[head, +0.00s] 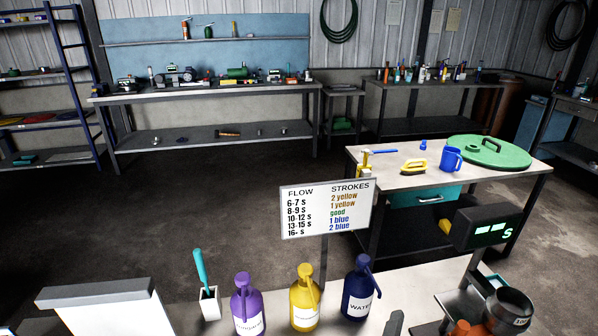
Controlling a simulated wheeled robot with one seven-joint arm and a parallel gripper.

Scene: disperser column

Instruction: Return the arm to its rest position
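My gripper is not in view, and no part that I can surely call my arm shows. On the near bench (410,290) stand a purple pump bottle (246,305), a yellow pump bottle (305,300) and a dark blue pump bottle (360,290) labelled as water. They are upright in a row. A teal-handled tool (201,268) stands in a small white holder (210,304) to their left. A sign (327,210) listing flow times and strokes rises behind the bottles.
A white block (105,310) is at the lower left. A dark display (488,227) and a dark cup (508,310) are at the right. A side table (375,175) holds a blue mug (451,158) and a green lid (490,152). Open floor (190,200) lies behind the bench.

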